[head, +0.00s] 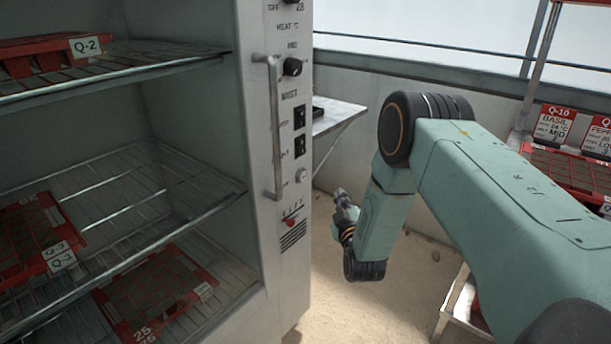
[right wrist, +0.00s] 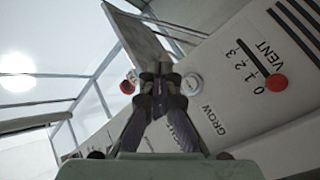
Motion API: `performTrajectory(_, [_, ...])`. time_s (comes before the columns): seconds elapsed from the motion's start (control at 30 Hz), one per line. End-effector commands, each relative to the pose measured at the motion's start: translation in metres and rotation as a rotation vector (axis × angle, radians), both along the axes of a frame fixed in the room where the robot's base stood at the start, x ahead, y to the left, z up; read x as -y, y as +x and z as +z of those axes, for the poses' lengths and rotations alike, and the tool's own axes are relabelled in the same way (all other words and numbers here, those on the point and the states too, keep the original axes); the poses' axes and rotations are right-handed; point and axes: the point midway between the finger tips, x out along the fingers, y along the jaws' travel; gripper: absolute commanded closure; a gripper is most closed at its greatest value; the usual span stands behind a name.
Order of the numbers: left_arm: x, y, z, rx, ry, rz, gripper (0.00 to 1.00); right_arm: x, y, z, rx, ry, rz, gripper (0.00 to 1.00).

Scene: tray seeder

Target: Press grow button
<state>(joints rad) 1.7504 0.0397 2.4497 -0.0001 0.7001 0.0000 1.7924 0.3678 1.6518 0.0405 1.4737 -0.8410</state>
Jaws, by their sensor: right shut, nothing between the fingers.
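The grow button is a small pale round button (head: 301,176) low on the cabinet's control panel (head: 292,120), above a red vent slider (head: 290,222). In the right wrist view the button (right wrist: 192,83) sits just right of my fingertips, near the GROW lettering. My right gripper (head: 341,194) is shut and empty, to the right of the panel in the head view, with a visible gap to the button there. It also shows in the right wrist view (right wrist: 158,72); I cannot tell its exact distance from the panel. My left gripper is not in view.
A vertical handle (head: 272,128) stands out left of the panel controls. A black knob (head: 292,66) and dark switches (head: 299,117) sit above the button. Open shelves hold red trays (head: 62,228) at left. A metal side table (head: 338,114) is behind the panel.

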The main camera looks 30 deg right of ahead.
Motion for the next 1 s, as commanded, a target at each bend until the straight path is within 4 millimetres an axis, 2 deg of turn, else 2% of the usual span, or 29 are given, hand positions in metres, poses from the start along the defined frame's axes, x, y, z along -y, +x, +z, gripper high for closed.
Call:
performTrajectory(0.2, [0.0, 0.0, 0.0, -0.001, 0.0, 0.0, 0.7, -0.002, -0.002, 0.01, 0.008, -0.104, -0.009, 1.0])
performTrajectory(0.6, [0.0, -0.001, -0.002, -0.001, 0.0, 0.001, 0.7, -0.004, 0.0, 0.01, 0.005, -0.109, -0.007, 1.0])
performTrajectory(0.77, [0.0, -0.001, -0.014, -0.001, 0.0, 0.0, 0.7, -0.009, 0.013, 0.008, 0.006, -0.11, -0.006, 1.0])
performTrajectory(1.0, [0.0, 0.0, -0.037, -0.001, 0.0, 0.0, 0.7, -0.019, 0.042, 0.007, 0.007, -0.108, -0.006, 1.0])
